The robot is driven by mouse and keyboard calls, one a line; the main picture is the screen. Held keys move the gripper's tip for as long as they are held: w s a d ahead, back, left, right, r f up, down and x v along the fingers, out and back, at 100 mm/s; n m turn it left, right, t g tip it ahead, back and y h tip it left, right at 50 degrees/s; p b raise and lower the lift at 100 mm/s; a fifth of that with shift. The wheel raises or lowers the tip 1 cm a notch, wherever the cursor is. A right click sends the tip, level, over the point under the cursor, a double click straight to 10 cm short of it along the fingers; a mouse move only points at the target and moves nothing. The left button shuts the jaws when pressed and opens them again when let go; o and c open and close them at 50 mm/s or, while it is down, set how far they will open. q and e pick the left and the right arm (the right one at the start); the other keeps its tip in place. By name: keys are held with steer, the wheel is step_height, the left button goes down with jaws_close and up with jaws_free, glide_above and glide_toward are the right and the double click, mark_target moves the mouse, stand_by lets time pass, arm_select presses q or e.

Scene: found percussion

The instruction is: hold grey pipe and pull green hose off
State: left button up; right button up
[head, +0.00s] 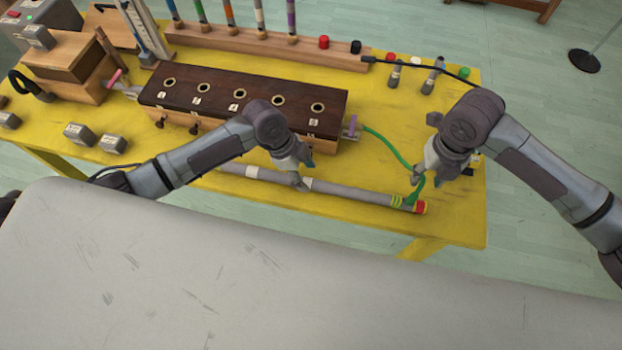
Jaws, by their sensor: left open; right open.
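The grey pipe (355,193) lies along the front of the yellow table, with a white band and a yellow-striped, red-tipped right end. The green hose (387,142) runs from the right end of the dark-topped wooden box (215,90) in a curve down to the pipe's right end. My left gripper (303,180) is open above the middle of the pipe; whether its fingers touch or straddle the pipe I cannot tell. My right gripper (418,178) is open beside the lower part of the hose, above the pipe's right end. Its fingertips overlap the hose in view, so contact is unclear.
The yellow table (455,215) has bare room at its front right. A wooden rack (265,52) with colored tubes stands behind the box. Grey blocks (80,134) sit at the left. A black cable (420,63) crosses the back right.

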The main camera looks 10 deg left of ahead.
mark_target(311, 182)
arm_select(q)
steer(key=shift+x, duration=2.15)
jaws_close()
